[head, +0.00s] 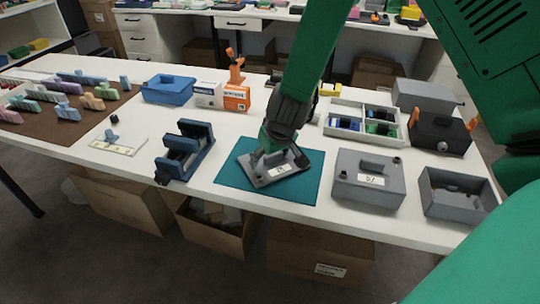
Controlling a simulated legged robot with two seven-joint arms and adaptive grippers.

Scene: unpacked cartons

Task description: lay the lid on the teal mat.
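The grey lid (281,170), with a white label and a dark knob, is over the teal mat (232,178) near the table's front edge. It looks flat on the mat or very close to it; I cannot tell whether it touches all round. My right gripper (274,156) comes down from above, with its fingers at the middle of the lid. The fingers and the gripper body hide the lid's handle, so I cannot see whether they are closed on it. My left gripper is not in view.
Right of the mat stand a grey box with a labelled top (347,187) and an open grey box (439,203). A divided tray (342,135) is behind them. A dark blue stand (184,153) is left of the mat. My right arm crosses above the table.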

